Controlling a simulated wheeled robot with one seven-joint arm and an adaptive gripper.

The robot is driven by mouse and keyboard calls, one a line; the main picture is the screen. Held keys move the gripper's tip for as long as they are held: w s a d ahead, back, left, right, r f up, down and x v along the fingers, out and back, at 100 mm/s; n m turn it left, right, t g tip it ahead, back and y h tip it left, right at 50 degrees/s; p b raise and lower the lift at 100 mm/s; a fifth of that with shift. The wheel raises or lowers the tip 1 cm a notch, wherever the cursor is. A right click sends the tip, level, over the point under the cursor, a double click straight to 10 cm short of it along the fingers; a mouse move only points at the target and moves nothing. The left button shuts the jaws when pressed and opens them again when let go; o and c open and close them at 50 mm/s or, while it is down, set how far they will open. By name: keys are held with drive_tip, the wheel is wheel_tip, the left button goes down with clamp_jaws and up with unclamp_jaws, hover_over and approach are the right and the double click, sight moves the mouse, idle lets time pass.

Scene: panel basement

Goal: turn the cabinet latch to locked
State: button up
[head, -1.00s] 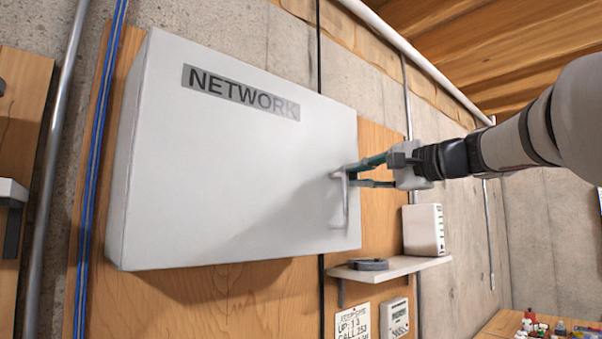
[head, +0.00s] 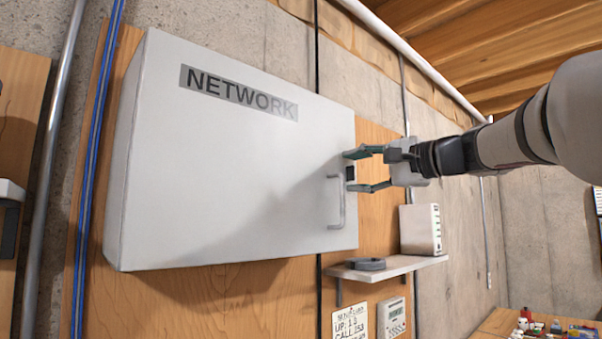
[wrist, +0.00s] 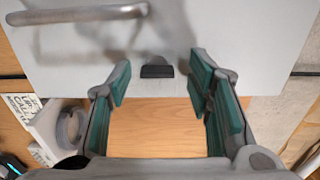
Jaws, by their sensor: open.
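The white network cabinet (head: 230,190) hangs on the wall with its door shut. A small black latch (head: 350,173) sits near the door's right edge, above the end of the pale handle (head: 338,205). In the wrist view the latch (wrist: 157,71) lies ahead between the fingers, its long side roughly parallel to the handle (wrist: 85,15). My gripper (head: 353,170) is open and empty, with one green-padded finger above the latch and one below in the head view. The fingers (wrist: 160,78) appear apart from the latch. Its locked or unlocked state cannot be told.
Below and right of the cabinet, a shelf (head: 400,265) holds a white box (head: 420,229) and a dark coil (head: 367,264). A gauge-like device (head: 391,319) and a printed sign (head: 351,324) are below. Blue cables (head: 95,170) run at the left.

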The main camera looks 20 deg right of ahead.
drive_tip(key=v, duration=1.2)
drive_tip(key=shift+f, duration=0.15)
drive_tip(key=s+a+f+n+g, duration=0.2)
drive_tip(key=a+f+n+g, duration=0.15)
drive_tip(key=a+f, duration=0.55)
drive_tip(key=s+a+f+n+g, duration=0.2)
drive_tip(key=a+f+g, duration=0.3)
drive_tip(key=f, duration=0.7)
drive_tip(key=s+a+f+n+g+h, duration=0.1)
drive_tip(key=s+a+f+n+h, duration=0.1)
drive_tip(key=f, duration=0.7)
drive_tip(key=s+a+f+n+g+h, duration=0.1)
drive_tip(key=s+f+n+h, duration=0.3)
drive_tip(key=s+f, duration=0.5)
drive_tip(key=shift+s+a+f+n+h, duration=0.2)
drive_tip(key=shift+a+f+n+h, duration=0.15)
drive_tip(key=shift+a+n, duration=0.6)
drive_tip(key=shift+d+g, duration=0.25)
